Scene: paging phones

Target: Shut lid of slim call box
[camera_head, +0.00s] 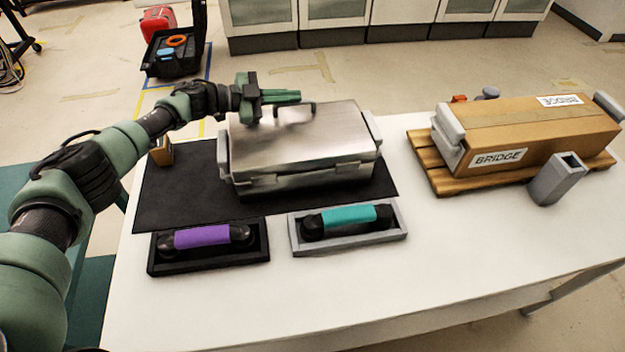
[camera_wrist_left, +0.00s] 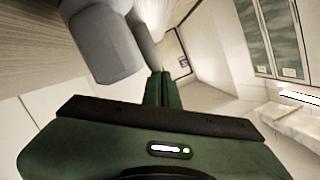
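The silver metal call box (camera_head: 300,145) sits on a black mat (camera_head: 180,190), with grey end pieces at its sides and a dark handle (camera_head: 295,107) at its far top edge. Its lid lies down over the body; I cannot tell whether a small gap is left at the seam. My left gripper (camera_head: 285,97) is above the box's far left edge, beside the handle, with its fingers pointing right. In the left wrist view its green fingers (camera_wrist_left: 159,88) are together with nothing visible between them. A grey rounded part (camera_wrist_left: 105,45) shows close by. My right gripper is out of view.
A purple handset (camera_head: 202,237) in a black tray and a teal handset (camera_head: 348,216) in a grey tray lie in front. A brown box marked BRIDGE (camera_head: 540,130) stands on a wooden pallet at right, with a grey holder (camera_head: 556,182). The table's front is clear.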

